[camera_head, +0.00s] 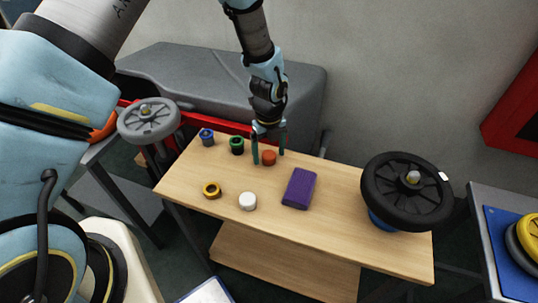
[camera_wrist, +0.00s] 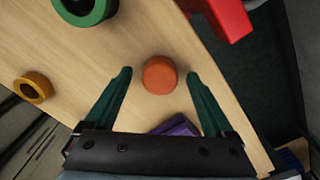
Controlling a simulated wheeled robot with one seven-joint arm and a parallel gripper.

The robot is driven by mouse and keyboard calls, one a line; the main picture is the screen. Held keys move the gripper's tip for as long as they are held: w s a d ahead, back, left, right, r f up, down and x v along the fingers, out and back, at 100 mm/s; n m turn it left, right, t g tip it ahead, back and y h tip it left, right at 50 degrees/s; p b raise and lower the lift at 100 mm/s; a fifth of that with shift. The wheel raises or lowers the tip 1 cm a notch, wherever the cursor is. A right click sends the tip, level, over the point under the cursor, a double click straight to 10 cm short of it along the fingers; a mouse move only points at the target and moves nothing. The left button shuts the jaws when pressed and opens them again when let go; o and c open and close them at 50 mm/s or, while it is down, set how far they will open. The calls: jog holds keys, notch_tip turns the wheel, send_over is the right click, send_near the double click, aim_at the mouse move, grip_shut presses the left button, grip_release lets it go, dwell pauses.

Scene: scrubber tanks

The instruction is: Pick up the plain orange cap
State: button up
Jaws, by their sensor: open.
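The plain orange cap (camera_head: 269,158) is a small round orange piece lying on the wooden table near its back edge. In the wrist view the orange cap (camera_wrist: 159,75) lies between and slightly beyond the tips of my two green fingers. My gripper (camera_head: 269,160) is open and empty, pointing down above the table with its fingers on either side of the cap. The gripper also shows in the wrist view (camera_wrist: 159,76). I cannot tell exactly how high the fingertips are over the tabletop.
On the wooden table (camera_head: 335,225) are a purple block (camera_head: 299,188), a white cap (camera_head: 248,201), a yellow ring (camera_head: 212,190), a green ring (camera_head: 237,146), a blue ring (camera_head: 206,137) and a large black wheel (camera_head: 407,192). A red bar (camera_wrist: 218,15) runs behind the table.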

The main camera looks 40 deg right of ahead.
grip_shut()
dwell(0.7)
jog(key=shift+r, duration=0.15)
